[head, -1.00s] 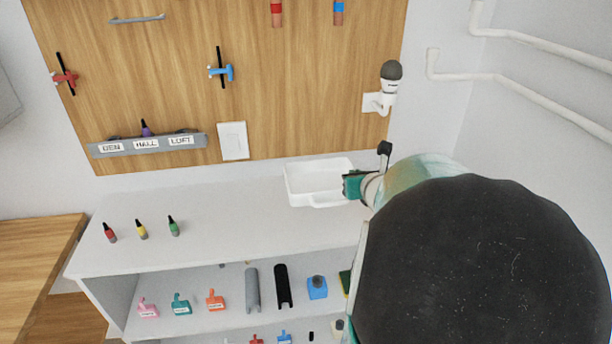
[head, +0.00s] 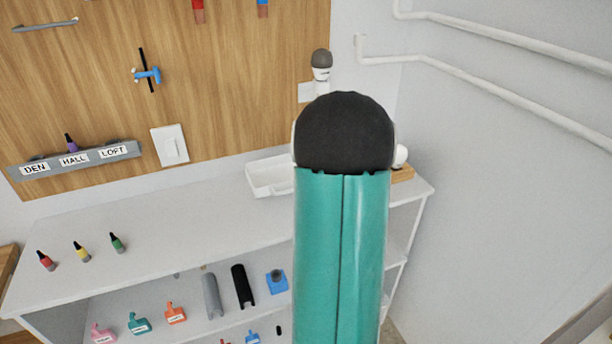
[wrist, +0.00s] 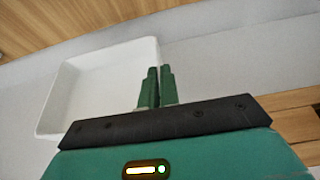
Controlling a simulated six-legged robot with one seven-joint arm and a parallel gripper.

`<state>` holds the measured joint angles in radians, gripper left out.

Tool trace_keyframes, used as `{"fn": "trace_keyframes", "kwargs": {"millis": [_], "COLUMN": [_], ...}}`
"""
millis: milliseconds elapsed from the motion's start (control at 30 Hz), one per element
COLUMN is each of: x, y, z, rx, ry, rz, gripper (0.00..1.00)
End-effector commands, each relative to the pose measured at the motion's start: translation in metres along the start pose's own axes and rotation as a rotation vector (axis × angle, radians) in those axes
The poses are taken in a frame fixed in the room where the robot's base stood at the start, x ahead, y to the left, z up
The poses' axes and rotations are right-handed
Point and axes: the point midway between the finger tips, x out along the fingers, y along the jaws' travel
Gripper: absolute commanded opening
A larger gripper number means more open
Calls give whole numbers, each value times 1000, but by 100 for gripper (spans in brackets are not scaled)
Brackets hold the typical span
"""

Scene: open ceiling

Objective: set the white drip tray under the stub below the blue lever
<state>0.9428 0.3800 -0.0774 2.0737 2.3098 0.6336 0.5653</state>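In the wrist view the tray (wrist: 85,85) fills the left, open side up. My gripper (wrist: 159,70) has its two green fingers close together at the tray's right wall, one on each side. They look shut on that wall. In the head view my gripper is hidden behind my arm. A copper stub with a blue band (head: 263,9) hangs at the top edge; no lever shows above it.
White pipes run upper right.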

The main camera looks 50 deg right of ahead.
Motion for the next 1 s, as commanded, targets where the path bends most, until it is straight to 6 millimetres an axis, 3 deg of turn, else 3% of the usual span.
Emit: {"fn": "trace_keyframes", "kwargs": {"millis": [200,567,700,1000], "x": [11,12,12,11], "y": [0,0,0,0], "z": [-28,-31,-31,-29], "rx": [1,0,0,0], "ry": [2,2,2,1], "rz": [1,1,1,0], "gripper": [0,0,25,25]}}
